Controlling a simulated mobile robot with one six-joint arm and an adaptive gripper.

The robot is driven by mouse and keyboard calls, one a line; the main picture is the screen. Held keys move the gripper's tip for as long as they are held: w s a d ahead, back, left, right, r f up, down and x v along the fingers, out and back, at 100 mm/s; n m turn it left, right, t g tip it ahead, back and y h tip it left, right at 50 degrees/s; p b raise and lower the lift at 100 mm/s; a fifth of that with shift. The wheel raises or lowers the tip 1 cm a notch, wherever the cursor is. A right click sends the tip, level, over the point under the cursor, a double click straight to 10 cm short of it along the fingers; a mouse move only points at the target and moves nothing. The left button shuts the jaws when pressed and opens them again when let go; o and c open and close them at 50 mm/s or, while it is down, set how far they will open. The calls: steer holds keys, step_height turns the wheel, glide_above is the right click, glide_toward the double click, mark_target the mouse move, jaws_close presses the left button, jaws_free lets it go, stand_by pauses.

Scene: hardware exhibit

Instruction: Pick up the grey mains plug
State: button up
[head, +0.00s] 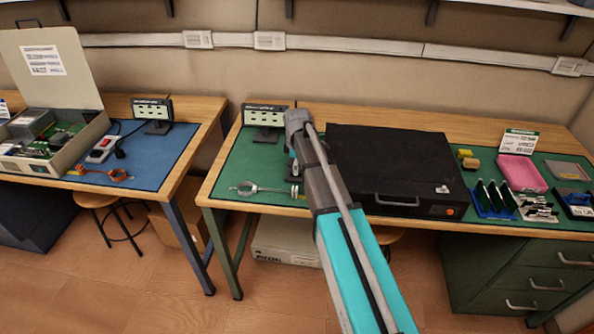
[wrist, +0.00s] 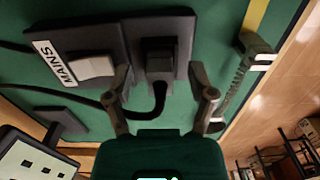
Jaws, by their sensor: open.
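In the wrist view the dark grey mains plug (wrist: 159,57) sits at a dark socket block (wrist: 181,28), with a black cable (wrist: 158,101) curving from it. I cannot tell how deep it is seated. Beside it is a plate labelled MAINS with a light rocker switch (wrist: 95,68). My gripper (wrist: 162,82) is open, one finger either side of the plug's cable end. No contact with the plug shows. In the head view my arm hides the plug and most of the gripper, over the green mat (head: 230,171).
A metal ring-ended tool (head: 262,189) lies close by on the mat, and in the wrist view (wrist: 242,72) beside the right finger. A black case (head: 392,165) stands right of my arm. A small sign panel (head: 264,116) stands behind. The left bench (head: 165,170) is separate.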

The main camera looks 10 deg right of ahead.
stand_by(0.4)
steer(key=c, duration=0.9)
steer(key=shift+c, duration=0.2)
steer(key=shift+r, duration=0.2)
step_height(320, 180, up, 3)
steer(key=p, duration=0.3)
steer(key=shift+f, duration=0.1)
steer(key=s+r+p, duration=1)
steer(key=s, duration=0.4)
steer(key=shift+d, duration=0.15)
steer(key=shift+f, duration=0.1)
